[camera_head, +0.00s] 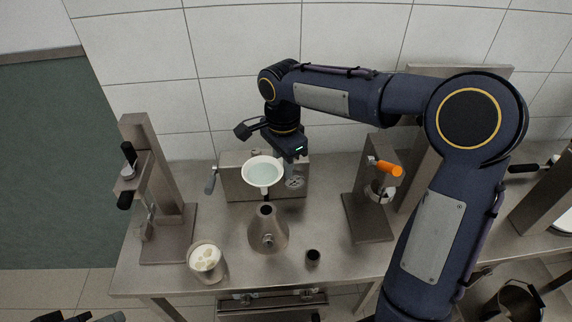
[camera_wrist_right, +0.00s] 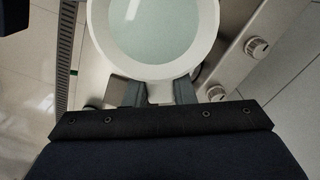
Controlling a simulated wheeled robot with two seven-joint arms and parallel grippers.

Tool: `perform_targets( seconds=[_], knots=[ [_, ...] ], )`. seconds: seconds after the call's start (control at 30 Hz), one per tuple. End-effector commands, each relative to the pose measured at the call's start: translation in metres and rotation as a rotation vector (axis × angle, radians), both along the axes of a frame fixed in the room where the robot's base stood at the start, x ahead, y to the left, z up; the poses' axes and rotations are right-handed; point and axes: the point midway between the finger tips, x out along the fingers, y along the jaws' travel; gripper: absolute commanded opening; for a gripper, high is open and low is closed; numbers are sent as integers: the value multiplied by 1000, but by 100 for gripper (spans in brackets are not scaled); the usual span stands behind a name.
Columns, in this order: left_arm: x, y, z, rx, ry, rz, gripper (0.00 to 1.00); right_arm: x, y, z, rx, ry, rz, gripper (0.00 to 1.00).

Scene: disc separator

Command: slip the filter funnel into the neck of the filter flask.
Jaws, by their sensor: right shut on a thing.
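The filter funnel (camera_head: 262,171) is a white round bowl with a pale blue-green inside and a short stem. My right gripper (camera_head: 284,164) is shut on it at its right side and holds it up. The filter flask (camera_head: 268,232) is a grey cone standing upright on the steel table, with a dark open neck and a side port. The funnel appears just above the neck; the exact gap is unclear. In the right wrist view the funnel bowl (camera_wrist_right: 152,32) fills the top, with the gripper fingers (camera_wrist_right: 160,92) at its near edge. Dark parts at the bottom left may be my left gripper (camera_head: 78,317).
A beaker with pale foamy contents (camera_head: 205,259) stands left of the flask, and a small dark cup (camera_head: 313,257) right of it. A metal box with a dial (camera_head: 236,186) is behind. Stands rise at left (camera_head: 165,190) and right (camera_head: 370,222), the latter with an orange handle.

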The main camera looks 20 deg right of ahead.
Motion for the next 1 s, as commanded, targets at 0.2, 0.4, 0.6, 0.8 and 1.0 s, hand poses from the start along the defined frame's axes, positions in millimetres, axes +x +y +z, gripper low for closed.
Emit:
perform_targets(
  seconds=[0.2,0.4,0.6,0.8,1.0],
  knots=[
    [0,0,0,0,0,0,36,0,0,0,-1,0,0,0],
    [0,0,-9,0,0,0,36,0,0,-12,-1,1,1,0],
    [0,0,-24,0,0,0,36,0,0,-30,-1,0,1,0],
    [0,0,-38,0,0,0,36,0,0,-49,-1,1,1,0],
    [0,0,-43,0,0,0,36,0,0,-57,-1,1,1,0]
  ],
)
